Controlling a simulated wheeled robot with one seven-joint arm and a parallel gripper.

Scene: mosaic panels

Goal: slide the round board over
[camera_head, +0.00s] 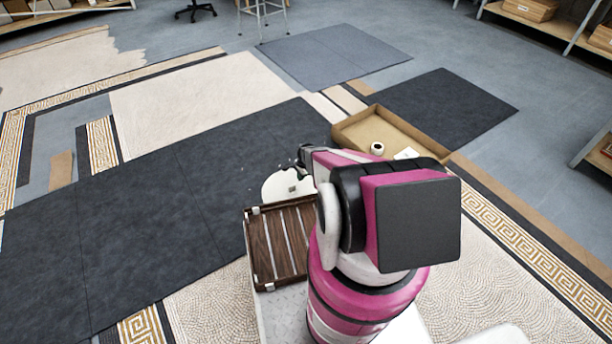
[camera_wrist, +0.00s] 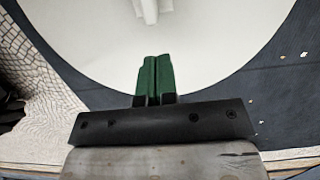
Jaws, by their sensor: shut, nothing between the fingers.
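The round board (camera_head: 281,186) is a white disc on the floor, just past the wooden slatted crate in the head view. My arm covers its right part. In the wrist view the board (camera_wrist: 215,45) fills the upper middle, with a pale raised piece (camera_wrist: 150,10) on it at the top edge. My gripper (camera_wrist: 155,62) has green fingers pressed together with nothing between them. The fingertips show over the board's near part; I cannot tell whether they touch it. In the head view the gripper (camera_head: 301,168) is small and dark at the board's upper right.
A brown slatted wooden crate (camera_head: 262,244) sits close in front of the board. An open cardboard box (camera_head: 345,133) with a white roll (camera_head: 377,148) lies behind my arm. Dark floor mats (camera_head: 130,235) stretch clear to the left. Small chips lie near the board.

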